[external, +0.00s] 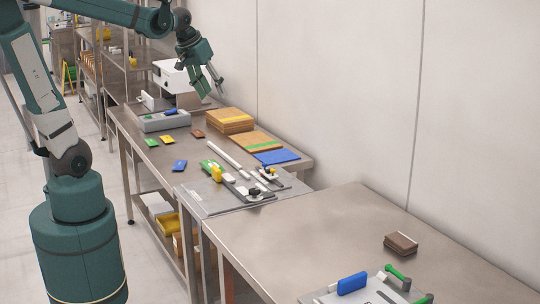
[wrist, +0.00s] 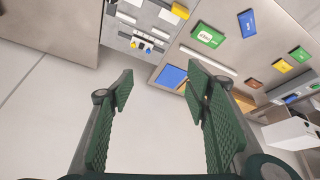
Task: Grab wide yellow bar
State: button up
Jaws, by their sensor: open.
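A yellow block (external: 217,173), the likeliest wide yellow bar, stands at the left part of the grey fixture board beside a green block (external: 208,165). In the wrist view, the yellow block (wrist: 180,11) is at the top edge, partly cut off, with the green block (wrist: 207,35) to its right. A flat yellow-orange piece (wrist: 281,66) lies farther along the table. My gripper (external: 213,89) is open and empty, raised above the back of the metal table and apart from the yellow block. In the wrist view, its fingers (wrist: 161,82) are spread with the pale wall and floor between them.
The grey fixture board (external: 205,202) carries white bars and small parts. Brown boards (external: 230,116) and a blue sheet (external: 277,157) lie near the wall. A grey box (external: 165,122) stands at the back. The nearer table (external: 300,235) has broad free room.

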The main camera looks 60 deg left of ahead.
jog(key=w+a+f+n+g, duration=0.15)
jog(key=w+a, duration=0.25)
jog(key=a, duration=0.4)
jog(key=w+a+f+n, duration=0.15)
jog(key=w+a, duration=0.25)
jog(key=a, duration=0.4)
jog(key=n+g+h, duration=0.1)
jog(key=n+g, duration=0.3)
jog(key=n, duration=0.6)
send_near(166, 137)
jog(key=shift+s+d+f+t, duration=0.1)
jog(key=shift+s+f+t, duration=0.1)
jog(key=shift+s+t, duration=0.05)
jog(key=shift+f, duration=1.3)
jog(key=shift+f, duration=0.1)
